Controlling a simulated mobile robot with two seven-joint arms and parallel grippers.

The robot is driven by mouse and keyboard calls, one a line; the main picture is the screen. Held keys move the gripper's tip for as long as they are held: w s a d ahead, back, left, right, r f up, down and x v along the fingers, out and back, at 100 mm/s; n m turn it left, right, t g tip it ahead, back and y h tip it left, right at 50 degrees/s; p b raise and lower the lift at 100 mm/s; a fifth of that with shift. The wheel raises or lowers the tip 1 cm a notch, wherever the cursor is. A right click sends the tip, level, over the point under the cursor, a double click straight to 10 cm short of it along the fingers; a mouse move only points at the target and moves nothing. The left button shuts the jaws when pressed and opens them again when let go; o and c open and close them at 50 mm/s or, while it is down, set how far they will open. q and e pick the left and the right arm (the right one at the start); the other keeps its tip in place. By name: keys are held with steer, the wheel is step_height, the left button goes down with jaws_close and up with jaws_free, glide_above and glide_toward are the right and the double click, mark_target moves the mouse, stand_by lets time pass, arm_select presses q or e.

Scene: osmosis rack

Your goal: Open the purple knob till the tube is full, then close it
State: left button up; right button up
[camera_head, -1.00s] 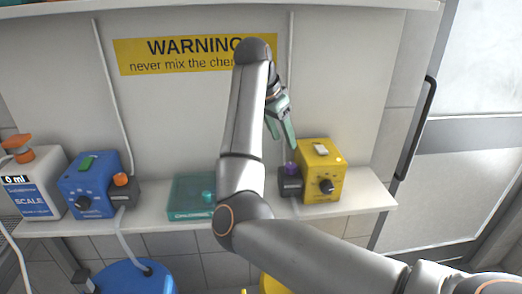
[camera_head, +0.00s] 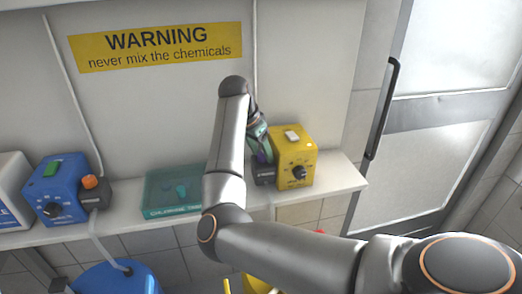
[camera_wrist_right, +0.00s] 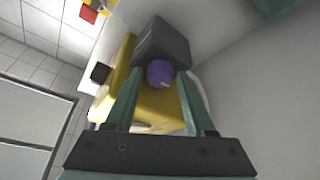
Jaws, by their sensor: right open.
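The purple knob (camera_wrist_right: 160,73) sits on a dark grey block (camera_wrist_right: 162,42) beside the yellow pump box (camera_head: 295,158). My right gripper (camera_wrist_right: 157,76) is open, with one green finger on each side of the knob. Whether the fingers touch it I cannot tell. In the head view my right gripper (camera_head: 260,146) is over the dark block, and the knob is mostly hidden behind it. A thin pale tube (camera_head: 255,60) runs up the wall above the yellow box; its fill level cannot be made out. My left gripper is not in view.
The boxes stand on a white shelf (camera_head: 335,178). To the left are a teal chlorine tank (camera_head: 158,190) and a blue pump box (camera_head: 62,195) with an orange knob (camera_head: 89,182). A blue barrel (camera_head: 115,280) stands below. A door with a dark handle (camera_head: 382,110) is at right.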

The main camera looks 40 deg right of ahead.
steer(key=shift+f, duration=0.1)
steer(key=shift+c, duration=0.3)
jaws_close()
steer(key=shift+m, duration=0.3)
steer(key=m+g, duration=0.1)
steer(key=m, duration=0.3)
steer(key=m+g, duration=0.1)
steer(key=m, duration=0.1)
steer(key=shift+w+d+g+y, duration=0.15)
steer(key=shift+w+g+y, duration=0.15)
steer(key=m+y, duration=0.1)
steer(key=m, duration=0.2)
steer(key=m+g, duration=0.1)
steer(key=m, duration=0.2)
steer(key=shift+w+d+g+y, duration=0.2)
steer(key=shift+g+y, duration=0.1)
steer(key=shift+y, duration=0.1)
steer(key=shift+m, duration=0.5)
